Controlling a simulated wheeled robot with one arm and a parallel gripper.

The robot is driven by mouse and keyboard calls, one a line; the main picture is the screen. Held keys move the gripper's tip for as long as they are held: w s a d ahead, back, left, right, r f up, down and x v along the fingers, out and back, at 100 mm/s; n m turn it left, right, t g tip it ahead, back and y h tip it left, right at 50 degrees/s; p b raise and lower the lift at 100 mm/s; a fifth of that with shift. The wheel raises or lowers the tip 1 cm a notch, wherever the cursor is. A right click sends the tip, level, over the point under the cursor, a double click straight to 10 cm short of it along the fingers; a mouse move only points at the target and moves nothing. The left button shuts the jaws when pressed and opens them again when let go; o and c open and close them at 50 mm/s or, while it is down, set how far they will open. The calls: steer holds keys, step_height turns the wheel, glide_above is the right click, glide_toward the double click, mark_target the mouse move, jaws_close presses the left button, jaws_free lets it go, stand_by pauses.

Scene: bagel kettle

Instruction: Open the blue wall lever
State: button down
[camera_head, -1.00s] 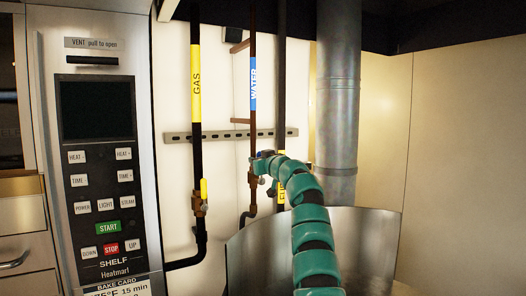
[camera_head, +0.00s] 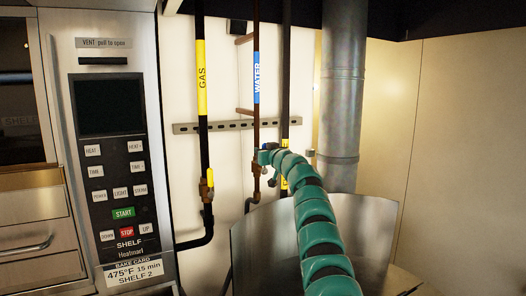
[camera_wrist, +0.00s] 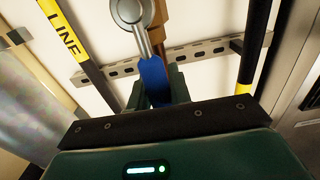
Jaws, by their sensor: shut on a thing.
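The blue lever (camera_wrist: 153,80) shows in the wrist view, joined to a grey metal arm and round hub above it, beside the brown valve pipe. My gripper (camera_wrist: 157,88) has its green fingers on both sides of the blue handle and is shut on it. In the head view my gripper (camera_head: 265,156) is at the valve on the pipe with the blue WATER label (camera_head: 257,78). There the lever is mostly hidden by my gripper and arm.
The yellow GAS pipe (camera_head: 202,85) with its yellow-handled valve (camera_head: 208,185) stands to the left. A slotted metal rail (camera_head: 230,124) crosses behind the pipes. A large steel vessel (camera_head: 255,245) lies below my arm, and an oven panel (camera_head: 110,105) stands at left.

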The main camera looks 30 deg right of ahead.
steer(key=c, duration=1.3)
jaws_free()
steer(key=shift+d, duration=0.15)
steer(key=shift+s+f+b, duration=0.1)
steer(key=shift+b, duration=0.2)
steer(key=shift+s+a+b, duration=0.2)
steer(key=shift+s+b, duration=0.2)
steer(key=shift+b, duration=0.2)
steer(key=s+b, duration=0.2)
steer(key=s, duration=0.3)
steer(key=s+a+b, duration=0.1)
steer(key=s+b, duration=0.2)
steer(key=s, duration=0.3)
steer(key=s+b, duration=0.2)
steer(key=s, duration=0.3)
steer(key=shift+s+a+b, duration=0.15)
steer(key=shift+a+b, duration=0.15)
steer(key=shift+b, duration=0.05)
